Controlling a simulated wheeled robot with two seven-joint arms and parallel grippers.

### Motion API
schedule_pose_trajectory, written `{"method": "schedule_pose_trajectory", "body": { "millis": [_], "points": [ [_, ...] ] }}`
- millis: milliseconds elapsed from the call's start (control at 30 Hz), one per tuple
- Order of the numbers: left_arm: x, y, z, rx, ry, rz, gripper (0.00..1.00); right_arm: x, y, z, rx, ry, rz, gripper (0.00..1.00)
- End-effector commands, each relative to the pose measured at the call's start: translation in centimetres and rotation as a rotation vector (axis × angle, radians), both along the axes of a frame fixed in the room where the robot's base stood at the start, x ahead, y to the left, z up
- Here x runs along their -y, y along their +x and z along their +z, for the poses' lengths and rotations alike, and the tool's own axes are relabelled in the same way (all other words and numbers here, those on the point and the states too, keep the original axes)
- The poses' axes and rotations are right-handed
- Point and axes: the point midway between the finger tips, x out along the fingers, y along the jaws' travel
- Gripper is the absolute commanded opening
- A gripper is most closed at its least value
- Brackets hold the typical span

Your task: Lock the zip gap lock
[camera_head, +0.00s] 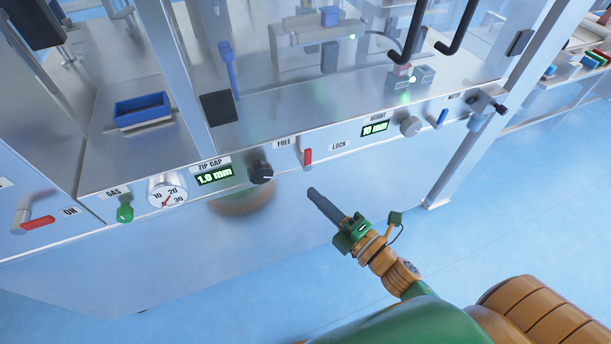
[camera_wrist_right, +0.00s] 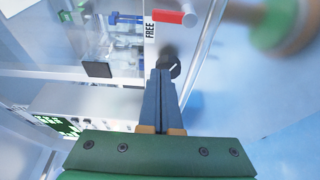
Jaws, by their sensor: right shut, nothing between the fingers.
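The zip gap lock is a small red lever (camera_head: 307,157) on the steel front panel, between the FREE label (camera_head: 284,142) and the LOCK label (camera_head: 339,146). In the right wrist view the red lever (camera_wrist_right: 172,17) shows at the top, beside the FREE label (camera_wrist_right: 150,31). My right gripper (camera_head: 313,192) is shut and empty. Its tips are apart from the lever, below it in the head view. In the right wrist view its dark fingers (camera_wrist_right: 160,75) are together and point at the panel. My left gripper is not in view.
Left of the lever are a black knob (camera_head: 262,171) and the ZIP GAP display (camera_head: 215,176) reading 1.0 mm. Right of it are the HEIGHT display (camera_head: 375,128) reading 10 mm, a grey knob (camera_head: 410,126) and a blue lever (camera_head: 441,118). The space before the panel is free.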

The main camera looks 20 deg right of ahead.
Motion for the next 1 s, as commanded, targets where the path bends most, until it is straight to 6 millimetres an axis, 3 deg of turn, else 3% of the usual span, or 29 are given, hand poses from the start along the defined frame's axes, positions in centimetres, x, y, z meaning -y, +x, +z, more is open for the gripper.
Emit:
{"method": "schedule_pose_trajectory", "body": {
  "millis": [367, 800, 1000],
  "points": [
    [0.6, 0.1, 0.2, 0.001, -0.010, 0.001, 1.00, -0.3, 0.9, 0.1, -0.002, 0.005, -0.002, 0.00],
    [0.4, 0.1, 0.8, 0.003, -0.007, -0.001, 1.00, -3.7, 9.6, 0.1, -0.002, 0.006, -0.002, 0.00],
    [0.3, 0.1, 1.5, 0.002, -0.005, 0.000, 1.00, -0.5, 9.5, 0.0, -0.007, 0.002, -0.004, 0.00]
  ]
}}
